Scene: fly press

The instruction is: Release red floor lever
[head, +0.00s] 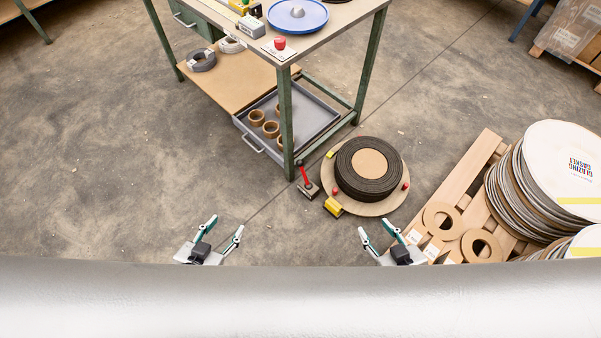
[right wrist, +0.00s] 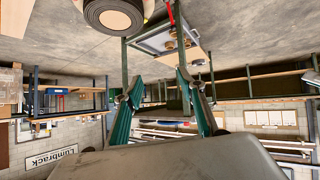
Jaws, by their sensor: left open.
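The red floor lever (head: 304,175) stands on a small dark brown base beside the bench's front leg, leaning slightly to the left. In the right wrist view, which is upside down, a red bar (right wrist: 169,13) at the top edge looks like the lever. My left gripper (head: 226,226) is open and empty, left of and nearer than the lever. My right gripper (head: 374,226) is open and empty, right of and nearer than the lever; its spread fingers also show in the right wrist view (right wrist: 159,76). Neither gripper touches the lever.
A round board with a black coil (head: 345,180) and a yellow block (head: 333,207) lies just right of the lever. A green-legged bench (head: 287,125) stands behind it. A pallet (head: 470,190) with stacked discs is at right. Floor between my grippers is clear.

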